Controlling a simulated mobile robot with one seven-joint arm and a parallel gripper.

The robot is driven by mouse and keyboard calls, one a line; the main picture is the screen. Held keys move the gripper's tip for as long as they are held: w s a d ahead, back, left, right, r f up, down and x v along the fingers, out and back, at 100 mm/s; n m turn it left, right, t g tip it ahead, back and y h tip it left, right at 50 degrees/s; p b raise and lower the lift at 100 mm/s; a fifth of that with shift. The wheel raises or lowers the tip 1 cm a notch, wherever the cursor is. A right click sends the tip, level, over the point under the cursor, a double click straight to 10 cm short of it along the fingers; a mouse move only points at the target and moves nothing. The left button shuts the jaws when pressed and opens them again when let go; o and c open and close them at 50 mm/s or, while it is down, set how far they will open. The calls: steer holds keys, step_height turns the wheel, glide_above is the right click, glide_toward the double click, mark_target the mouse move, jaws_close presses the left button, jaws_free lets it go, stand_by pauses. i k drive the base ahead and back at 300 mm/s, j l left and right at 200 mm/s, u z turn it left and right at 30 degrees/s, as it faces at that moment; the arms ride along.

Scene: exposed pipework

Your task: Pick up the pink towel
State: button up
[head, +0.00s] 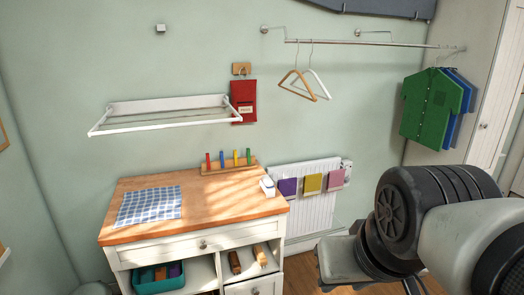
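The pink towel (336,180) is a small mauve-pink cloth hanging over the top of the white radiator (318,209), near its right end. A yellow towel (312,184) hangs to its left, and a purple towel (288,188) hangs further left. The three hang apart from each other. My arm (420,220) fills the lower right, in front of and to the right of the radiator. I cannot make out my gripper's fingers, and nothing visible touches the pink towel.
A wood-topped cabinet (225,199) stands left of the radiator, with a checked cloth (149,206) on it. A wall rack (160,117) hangs above. A rail (370,43) holds hangers and a green shirt (432,106).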

mark_target(336, 178)
steer(key=i+l+z, duration=0.3)
steer(key=i+z, duration=0.2)
steer(key=i+l+z, duration=0.1)
steer(key=i+z, duration=0.4)
steer(key=i, duration=0.15)
steer(key=i+l+u, duration=0.15)
steer(key=i, duration=0.25)
steer(key=i+u, duration=0.1)
steer(key=i, duration=0.35)
steer(key=i+l+u, duration=0.15)
steer(key=i, duration=0.25)
steer(key=i+j+u, duration=0.1)
steer(key=i+u, duration=0.4)
steer(key=u, duration=0.2)
steer(key=i+u, duration=0.35)
steer(key=k+l, duration=0.05)
steer(key=k, duration=0.05)
